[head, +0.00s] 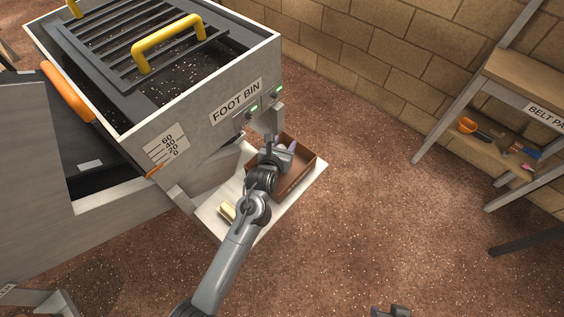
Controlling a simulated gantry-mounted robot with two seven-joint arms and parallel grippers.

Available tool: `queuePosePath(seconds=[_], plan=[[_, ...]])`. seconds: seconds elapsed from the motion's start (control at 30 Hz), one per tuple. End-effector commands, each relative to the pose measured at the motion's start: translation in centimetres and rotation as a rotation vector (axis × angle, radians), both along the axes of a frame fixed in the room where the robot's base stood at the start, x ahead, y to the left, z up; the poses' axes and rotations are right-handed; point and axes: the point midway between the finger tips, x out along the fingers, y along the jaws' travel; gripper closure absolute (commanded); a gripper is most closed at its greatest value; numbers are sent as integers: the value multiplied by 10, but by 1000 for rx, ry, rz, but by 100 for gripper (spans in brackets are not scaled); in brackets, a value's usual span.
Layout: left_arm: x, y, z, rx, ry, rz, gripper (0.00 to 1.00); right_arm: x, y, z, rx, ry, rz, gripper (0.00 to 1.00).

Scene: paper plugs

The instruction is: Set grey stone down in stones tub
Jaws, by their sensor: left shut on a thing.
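The stones tub is a brown open box (306,174) on a pale shelf beside the foot bin. My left gripper (281,149) is over the tub's far left part, reaching in from below. It is shut on a small greyish thing, the grey stone as far as I can tell; the fingers hide most of it, and I cannot tell whether it touches the tub. The inside of the tub is partly hidden by my gripper. Only a small dark part of my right gripper (390,311) shows at the bottom edge, too little to tell its state.
The foot bin (213,119), with a barred top and yellow handles, stands close on the left. A tan block-like item (228,211) lies on the pale shelf (252,230). A wooden bench (520,83) with small items on its lower shelf stands right. The floor between is clear.

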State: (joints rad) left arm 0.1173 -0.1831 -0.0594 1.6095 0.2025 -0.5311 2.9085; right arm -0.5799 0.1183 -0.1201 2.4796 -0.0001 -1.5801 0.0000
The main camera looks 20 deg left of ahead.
Motion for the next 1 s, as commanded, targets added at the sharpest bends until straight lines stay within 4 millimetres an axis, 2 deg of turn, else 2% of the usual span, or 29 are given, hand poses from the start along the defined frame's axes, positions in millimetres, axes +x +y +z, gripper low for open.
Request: queuePosePath(seconds=[0.1, 0.3, 1.0], plan=[[0, 0, -18, -8, 0, -2, 80, 0, 0, -7, 0, -1, 0, 57], [0, 0, -37, -11, 0, -1, 80, 0, 0, -13, 0, -1, 0, 57], [0, -1, -50, -13, -1, -1, 80, 0, 0, -18, -1, -1, 1, 57]])
